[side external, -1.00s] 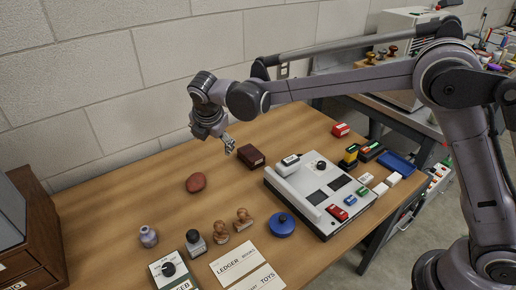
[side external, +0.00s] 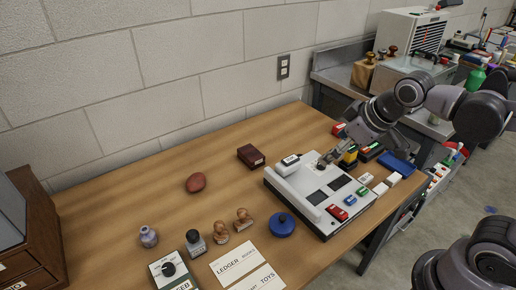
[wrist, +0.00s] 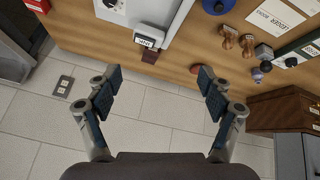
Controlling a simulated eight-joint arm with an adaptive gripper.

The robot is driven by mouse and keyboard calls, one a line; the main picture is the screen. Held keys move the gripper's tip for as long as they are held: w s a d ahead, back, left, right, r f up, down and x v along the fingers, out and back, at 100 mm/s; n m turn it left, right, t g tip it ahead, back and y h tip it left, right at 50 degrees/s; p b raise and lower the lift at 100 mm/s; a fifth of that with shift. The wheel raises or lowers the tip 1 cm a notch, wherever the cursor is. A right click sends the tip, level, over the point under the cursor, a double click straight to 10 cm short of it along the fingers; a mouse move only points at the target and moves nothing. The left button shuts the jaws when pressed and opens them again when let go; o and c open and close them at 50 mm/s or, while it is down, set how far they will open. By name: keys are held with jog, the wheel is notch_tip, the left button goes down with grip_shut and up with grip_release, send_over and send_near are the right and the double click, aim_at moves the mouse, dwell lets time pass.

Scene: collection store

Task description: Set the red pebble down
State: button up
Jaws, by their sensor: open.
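The red pebble (side external: 196,182) lies on the wooden table (side external: 130,205), left of the dark red box, with nothing holding it. In the wrist view the pebble (wrist: 196,69) shows partly, at the table edge beside the right finger. My gripper (side external: 326,161) is over the far right part of the table, above the white device and well away from the pebble. In the wrist view my gripper (wrist: 158,95) has its two fingers wide apart with nothing between them.
A dark red box (side external: 251,155) stands right of the pebble. A white device (side external: 300,190) with stamps fills the right side. A blue round tin (side external: 281,224), wooden stamps (side external: 243,218) and ledger cards (side external: 237,262) lie in front. The table around the pebble is clear.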

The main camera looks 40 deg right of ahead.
jog(key=s+f+m, duration=0.1)
jog(key=s+d+f+m, duration=0.1)
jog(key=s, duration=0.1)
jog(key=s+m, duration=0.1)
jog(key=shift+s+d+f+m+t, duration=0.15)
jog(key=shift+f+m+t, duration=0.15)
jog(key=shift+f, duration=0.1)
